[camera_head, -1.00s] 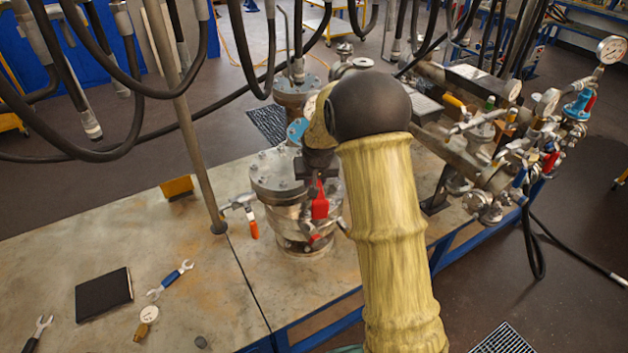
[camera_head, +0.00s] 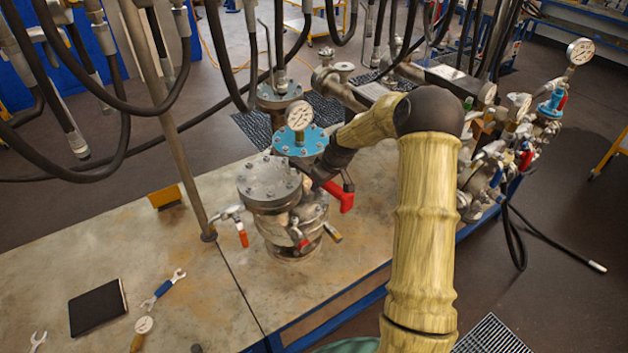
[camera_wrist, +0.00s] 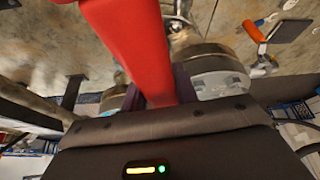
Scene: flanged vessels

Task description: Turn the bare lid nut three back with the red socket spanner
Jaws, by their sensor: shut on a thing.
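The red socket spanner (camera_head: 341,196) is held by my gripper (camera_head: 325,178), to the right of the front vessel. In the wrist view the red spanner (camera_wrist: 130,40) runs up from between the fingers of my gripper (camera_wrist: 158,92), which is shut on it. Its socket end cannot be made out. The front flanged vessel has a bare grey lid (camera_head: 268,178) with several nuts around its rim. I cannot tell which nut is the one three back. The spanner appears apart from these nuts. Part of the lid's right edge is close to my gripper.
A blue lid (camera_head: 300,141) with a gauge (camera_head: 299,115) stands just behind the grey lid. A grey post (camera_head: 175,130) rises left of the vessels. Pipework with valves (camera_head: 490,165) is at right. Hoses hang overhead. The left bench has a black book (camera_head: 97,307), spanners and free room.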

